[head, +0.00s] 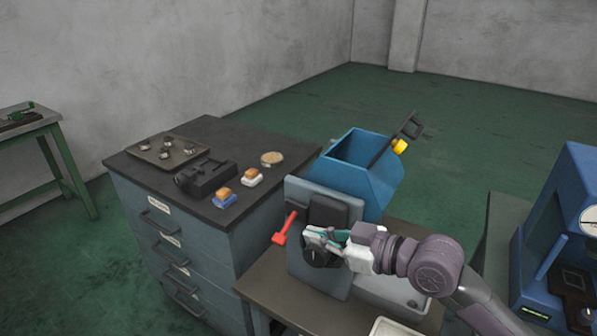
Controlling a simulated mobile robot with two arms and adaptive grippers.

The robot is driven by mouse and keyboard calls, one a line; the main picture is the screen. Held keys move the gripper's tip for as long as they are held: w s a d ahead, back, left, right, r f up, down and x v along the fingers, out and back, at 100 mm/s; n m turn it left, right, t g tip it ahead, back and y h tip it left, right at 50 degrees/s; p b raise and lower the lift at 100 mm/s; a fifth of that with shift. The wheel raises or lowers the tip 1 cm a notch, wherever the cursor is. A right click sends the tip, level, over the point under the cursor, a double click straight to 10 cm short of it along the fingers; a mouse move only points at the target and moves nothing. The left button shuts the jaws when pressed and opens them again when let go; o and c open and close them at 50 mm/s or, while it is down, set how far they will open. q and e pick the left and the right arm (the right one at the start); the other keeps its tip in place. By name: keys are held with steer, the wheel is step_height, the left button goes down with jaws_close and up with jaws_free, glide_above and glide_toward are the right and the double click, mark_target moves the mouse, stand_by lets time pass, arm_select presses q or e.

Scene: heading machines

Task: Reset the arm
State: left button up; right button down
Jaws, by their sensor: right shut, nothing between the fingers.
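My right gripper (318,236) comes in from the lower right with its white and teal fingers shut and empty. It is in front of the grey upright plate (300,270) of a machine, and overlaps a round black part (318,256) on it. I cannot tell whether it touches that part. A red lever (286,228) sticks out at the plate's left side, with its wider end low, left of my gripper. A dark arm with a yellow knob (400,146) slants up over the blue hopper (352,165). My left gripper is not in view.
A grey drawer cabinet (185,240) on the left holds a tray (160,150), a black block-like device (205,177), two small blocks and a round tan disc (271,158). A blue machine (562,240) stands at right. Open green floor (480,130) lies behind.

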steer(key=s+d+f+m+g+h, duration=0.1)
steer(key=s+d+f+m+h, duration=0.15)
steer(key=s+f, duration=0.4)
steer(key=s+d+f+m+g+h, duration=0.1)
steer(key=s+f+m+h, duration=0.2)
steer(key=f, duration=0.7)
steer(key=s+d+f+m+g+h, duration=0.25)
steer(key=s+d+f, duration=0.25)
steer(key=s, duration=0.3)
steer(key=s+d+f+m+g+h, duration=0.2)
steer(key=s+d+f+h, duration=0.25)
steer(key=s, duration=0.45)
step_height(320, 180, down, 26)
steer(key=s, duration=0.1)
steer(key=s+d+f+g, duration=0.2)
steer(key=s+d+f, duration=0.1)
steer(key=s+f, duration=1.2)
steer(key=shift+s+d+f+y, duration=0.2)
steer(key=shift+s+y, duration=0.15)
steer(key=shift+s, duration=0.35)
